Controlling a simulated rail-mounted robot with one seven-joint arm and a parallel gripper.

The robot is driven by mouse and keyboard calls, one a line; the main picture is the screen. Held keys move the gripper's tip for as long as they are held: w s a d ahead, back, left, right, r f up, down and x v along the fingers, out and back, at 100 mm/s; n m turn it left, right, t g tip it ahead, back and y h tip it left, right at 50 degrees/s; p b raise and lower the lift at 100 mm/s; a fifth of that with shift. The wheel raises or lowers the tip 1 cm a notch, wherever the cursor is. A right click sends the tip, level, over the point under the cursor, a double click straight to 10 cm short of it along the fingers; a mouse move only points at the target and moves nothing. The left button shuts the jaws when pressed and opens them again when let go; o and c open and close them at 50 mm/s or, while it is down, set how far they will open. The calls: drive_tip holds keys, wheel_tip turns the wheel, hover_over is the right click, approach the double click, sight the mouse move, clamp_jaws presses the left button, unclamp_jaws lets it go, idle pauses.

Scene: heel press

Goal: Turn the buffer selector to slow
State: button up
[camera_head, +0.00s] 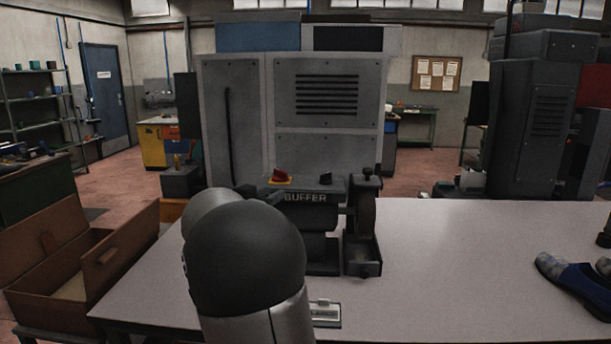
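The buffer (306,197), a dark bench machine labelled BUFFER, stands on the light table (450,250) at the centre. On its top face are a red knob on a yellow plate (281,176) at the left and a small black knob (325,178) at the right. I cannot read any slow mark or tell either knob's setting. My arm fills the lower middle and hides the buffer's left side. A small dark part of my gripper (274,197) seems to show just below the red knob; its fingers are mostly hidden, and contact cannot be told.
The buffer's wheel (366,214) and open tray (362,256) are at its right. A large grey cabinet (325,95) stands behind. An open brown box (90,262) is at the left, and blue-grey shoes (575,280) lie at the right. The table between buffer and shoes is clear.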

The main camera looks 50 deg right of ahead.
sight(321, 176)
drive_tip(key=shift+m+g, duration=0.6)
drive_tip(key=shift+g, duration=0.3)
drive_tip(key=d+p, duration=0.1)
drive_tip(key=d, duration=0.5)
drive_tip(key=d+p, duration=0.1)
drive_tip(key=d, duration=0.5)
drive_tip(key=s+d+p, duration=0.1)
drive_tip(key=d, duration=0.5)
drive_tip(key=shift+d, duration=0.35)
drive_tip(key=shift+s, duration=0.1)
clamp_jaws()
